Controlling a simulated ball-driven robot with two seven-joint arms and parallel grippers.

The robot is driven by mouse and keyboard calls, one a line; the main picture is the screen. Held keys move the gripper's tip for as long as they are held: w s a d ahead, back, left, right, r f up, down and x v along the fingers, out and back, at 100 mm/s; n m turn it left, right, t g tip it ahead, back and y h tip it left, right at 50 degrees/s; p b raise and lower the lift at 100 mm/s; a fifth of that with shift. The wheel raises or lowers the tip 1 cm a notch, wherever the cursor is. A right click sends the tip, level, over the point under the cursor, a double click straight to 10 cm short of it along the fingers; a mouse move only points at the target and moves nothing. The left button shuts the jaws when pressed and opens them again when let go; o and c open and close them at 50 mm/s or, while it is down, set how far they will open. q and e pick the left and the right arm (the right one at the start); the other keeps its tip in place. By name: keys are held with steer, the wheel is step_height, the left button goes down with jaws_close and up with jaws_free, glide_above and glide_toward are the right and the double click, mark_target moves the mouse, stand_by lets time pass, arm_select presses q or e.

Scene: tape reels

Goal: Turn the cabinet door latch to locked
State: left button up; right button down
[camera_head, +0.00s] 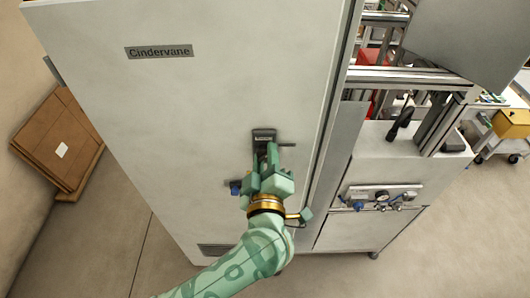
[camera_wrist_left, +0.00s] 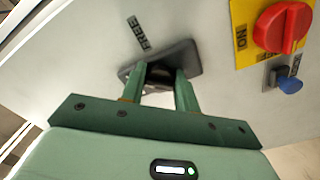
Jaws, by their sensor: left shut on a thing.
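The grey cabinet door (camera_head: 190,110) fills the middle of the head view. The latch (camera_head: 263,133) is a dark plate on it, partly covered by my gripper. In the left wrist view the latch plate (camera_wrist_left: 190,54) is dark and rounded, with a label reading FREE (camera_wrist_left: 140,33) beside it. My left gripper (camera_head: 268,160) is up against the latch. In the left wrist view my left gripper (camera_wrist_left: 160,75) has its fingers on both sides of the latch's middle, shut on its handle. The handle's angle is mostly hidden between the fingers. My right gripper is not in view.
A red rotary knob (camera_wrist_left: 282,27) on a yellow plate and a blue knob (camera_wrist_left: 289,85) sit close to the latch. A panel with a gauge (camera_head: 381,197) is at the right. Brown flat boxes (camera_head: 58,140) lean at the left. The floor in front is clear.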

arm_select(q)
steer(key=n, duration=0.3)
steer(key=shift+n+p, duration=0.3)
steer(key=shift+r+n, duration=0.1)
steer(key=shift+n, duration=1.8)
steer(key=o, duration=0.9)
steer(key=shift+w+d, duration=0.1)
steer(key=shift+o, duration=0.2)
